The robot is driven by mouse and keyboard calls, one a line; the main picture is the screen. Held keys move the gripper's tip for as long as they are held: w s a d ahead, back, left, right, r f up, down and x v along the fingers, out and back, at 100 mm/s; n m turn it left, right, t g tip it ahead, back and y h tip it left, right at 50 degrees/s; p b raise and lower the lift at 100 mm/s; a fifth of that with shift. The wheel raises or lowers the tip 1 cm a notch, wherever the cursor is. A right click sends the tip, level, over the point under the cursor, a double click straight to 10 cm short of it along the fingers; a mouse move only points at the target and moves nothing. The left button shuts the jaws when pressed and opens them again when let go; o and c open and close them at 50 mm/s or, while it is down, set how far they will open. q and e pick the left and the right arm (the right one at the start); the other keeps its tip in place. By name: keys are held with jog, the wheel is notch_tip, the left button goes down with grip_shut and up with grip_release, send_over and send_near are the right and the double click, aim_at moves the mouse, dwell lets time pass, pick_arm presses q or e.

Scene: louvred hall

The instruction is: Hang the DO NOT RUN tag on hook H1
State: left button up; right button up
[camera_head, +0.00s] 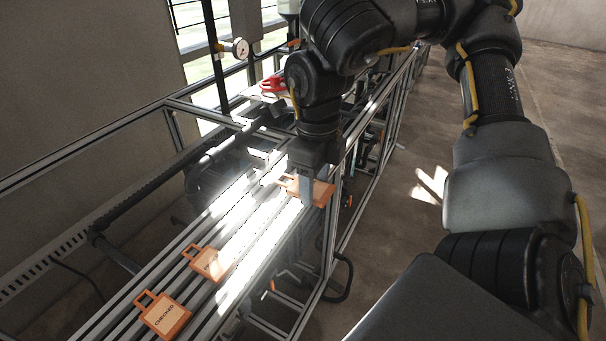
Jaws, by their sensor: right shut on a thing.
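My right gripper (306,196) comes down from above over the slatted metal frame and is shut on an orange tag (323,195). The gripper covers part of this tag and I cannot read its lettering. A second orange tag (208,264) lies on the slats nearer to me; its lettering is washed out by sunlight. A third orange tag (165,316), marked CHECKED, lies nearest to me at the lower left. I cannot make out hook H1 or a readable DO NOT RUN label. My left gripper is not in view.
The slatted metal frame (120,318) runs away from me, with bright sun patches on it. A pressure gauge (240,48) stands on a dark pole at the back. A red part (271,85) sits beyond the gripper. Open concrete floor (405,225) lies to the right.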

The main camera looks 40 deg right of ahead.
jog(key=shift+w, duration=0.1)
jog(key=n, duration=0.1)
jog(key=w+a+n, duration=0.1)
jog(key=n, duration=0.1)
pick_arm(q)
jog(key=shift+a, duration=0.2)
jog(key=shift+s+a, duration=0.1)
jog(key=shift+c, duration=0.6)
pick_arm(e)
jog(key=w+a+f+n, duration=0.1)
jog(key=w+a+n, duration=0.3)
jog(key=n, duration=0.9)
jog(key=w+a+f+n, duration=0.2)
jog(key=w+a+n, duration=0.2)
jog(key=n, duration=0.8)
jog(key=shift+w+a+f+n, duration=0.2)
jog(key=shift+w+n, duration=0.2)
jog(key=shift+w, duration=0.65)
